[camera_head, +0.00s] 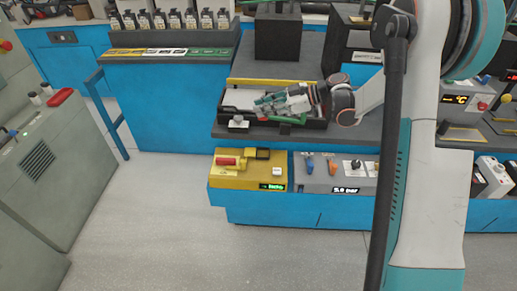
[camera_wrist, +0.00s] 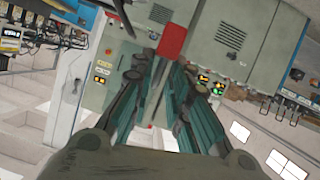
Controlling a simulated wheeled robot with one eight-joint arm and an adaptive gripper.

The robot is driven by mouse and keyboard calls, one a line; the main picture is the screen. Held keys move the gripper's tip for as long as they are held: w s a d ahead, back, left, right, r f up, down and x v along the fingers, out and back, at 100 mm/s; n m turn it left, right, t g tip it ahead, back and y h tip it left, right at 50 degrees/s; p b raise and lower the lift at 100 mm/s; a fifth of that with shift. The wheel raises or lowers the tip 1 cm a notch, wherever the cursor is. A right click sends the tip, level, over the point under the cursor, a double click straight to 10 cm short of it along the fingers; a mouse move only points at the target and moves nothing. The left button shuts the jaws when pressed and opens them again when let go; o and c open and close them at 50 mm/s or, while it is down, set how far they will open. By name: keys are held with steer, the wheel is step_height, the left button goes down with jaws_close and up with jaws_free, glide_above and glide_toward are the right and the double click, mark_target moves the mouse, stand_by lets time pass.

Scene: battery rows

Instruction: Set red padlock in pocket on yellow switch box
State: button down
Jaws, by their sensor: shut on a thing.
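My gripper (camera_head: 260,106) is in the middle of the head view, above the dark-rimmed tray (camera_head: 228,106) on the bench, with its fingers pointing left. It is shut, and a small red patch that looks like the red padlock (camera_head: 263,118) shows just under its fingers. The fingers hide most of it. In the wrist view a red block shows at the fingertips; I cannot tell whether it is the padlock or background. The yellow switch box (camera_head: 240,181) is lower, on the blue front ledge, with a red handle (camera_head: 227,161) and a dark square pocket (camera_head: 263,154).
A grey box (camera_head: 310,182) with knobs stands right beside the yellow box. A small knobbed part (camera_head: 238,122) is at the tray's front edge. Grey cabinets (camera_head: 40,160) stand at left. The floor before the bench is clear.

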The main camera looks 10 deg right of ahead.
step_height(320, 180, down, 18)
steer(key=b, duration=0.6)
steer(key=shift+d+r, duration=0.15)
steer(key=shift+r, duration=0.1)
steer(key=shift+f, duration=0.1)
steer(key=c, duration=1.8)
jaws_free()
steer(key=p+v, duration=0.4)
steer(key=v, duration=0.8)
steer(key=shift+s, duration=0.1)
